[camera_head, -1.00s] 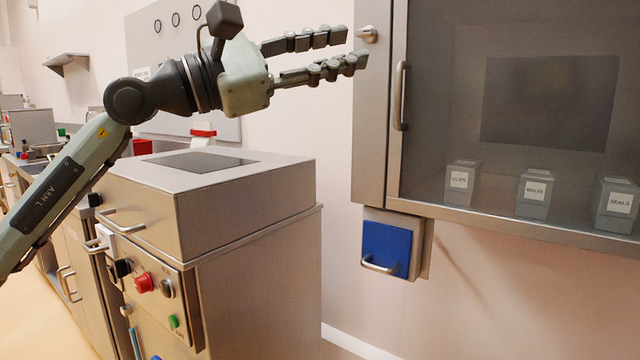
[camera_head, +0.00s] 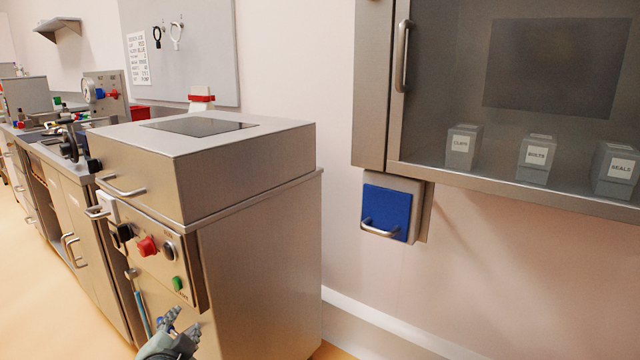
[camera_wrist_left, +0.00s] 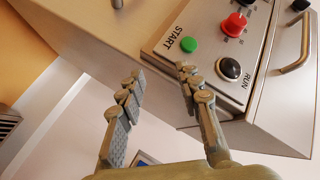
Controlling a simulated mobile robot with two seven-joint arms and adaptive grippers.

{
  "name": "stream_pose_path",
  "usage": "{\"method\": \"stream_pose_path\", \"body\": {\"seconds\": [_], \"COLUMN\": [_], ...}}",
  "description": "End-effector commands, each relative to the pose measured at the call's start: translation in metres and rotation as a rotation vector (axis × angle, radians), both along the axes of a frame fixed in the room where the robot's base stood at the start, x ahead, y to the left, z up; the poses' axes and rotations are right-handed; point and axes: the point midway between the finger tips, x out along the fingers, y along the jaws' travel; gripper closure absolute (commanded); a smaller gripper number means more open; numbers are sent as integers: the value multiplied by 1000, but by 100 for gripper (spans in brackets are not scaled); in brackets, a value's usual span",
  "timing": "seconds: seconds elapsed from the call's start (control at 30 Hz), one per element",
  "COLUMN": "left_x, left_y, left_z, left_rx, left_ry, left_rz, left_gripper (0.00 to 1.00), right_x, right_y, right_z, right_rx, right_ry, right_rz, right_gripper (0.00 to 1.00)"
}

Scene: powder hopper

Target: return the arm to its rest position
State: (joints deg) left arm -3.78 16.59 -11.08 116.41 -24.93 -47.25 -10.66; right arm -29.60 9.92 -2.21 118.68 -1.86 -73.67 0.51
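My left gripper (camera_head: 179,326) shows at the bottom of the head view, low in front of the steel machine (camera_head: 262,262) and below its control panel. In the left wrist view its two fingers (camera_wrist_left: 158,80) stand apart with nothing between them. The green start button (camera_wrist_left: 188,44), a red knob (camera_wrist_left: 234,24) and a black run button (camera_wrist_left: 230,68) lie beyond the fingertips, apart from them. Most of the left arm is out of the head view. My right gripper is in neither view.
A wall cabinet (camera_head: 375,85) with a glass door holds bins marked clips (camera_head: 462,146), bolts (camera_head: 536,157) and seals (camera_head: 613,170). A blue flap (camera_head: 387,212) with a handle hangs below it. A counter (camera_head: 60,160) runs along the left. Floor shows at lower left.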

Motion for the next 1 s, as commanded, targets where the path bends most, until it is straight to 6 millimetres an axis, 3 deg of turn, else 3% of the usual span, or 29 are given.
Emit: {"method": "stream_pose_path", "body": {"seconds": [0.03, 0.2, 0.33, 0.5, 0.6, 0.63, 0.77, 1.0], "left_x": [-22, -107, -181, -258, -284, -284, -281, -280], "left_y": [5, 14, 14, 8, 5, 5, 5, 5], "left_z": [-35, -135, -192, -234, -244, -245, -253, -253], "left_rx": [-63, -265, -395, -506, -540, -542, -542, -541], "left_ry": [87, 369, 572, 764, 824, 829, 827, 824], "left_rz": [38, 182, 295, 408, 448, 450, 445, 442], "left_gripper": [66, 66, 66, 66, 66, 66, 66, 66], "right_x": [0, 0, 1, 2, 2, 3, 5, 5], "right_y": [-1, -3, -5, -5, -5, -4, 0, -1], "right_z": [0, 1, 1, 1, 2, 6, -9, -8], "right_rx": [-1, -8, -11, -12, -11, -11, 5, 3], "right_ry": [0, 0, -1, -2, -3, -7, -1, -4], "right_rz": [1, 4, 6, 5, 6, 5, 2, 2], "right_gripper": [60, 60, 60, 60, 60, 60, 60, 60]}}
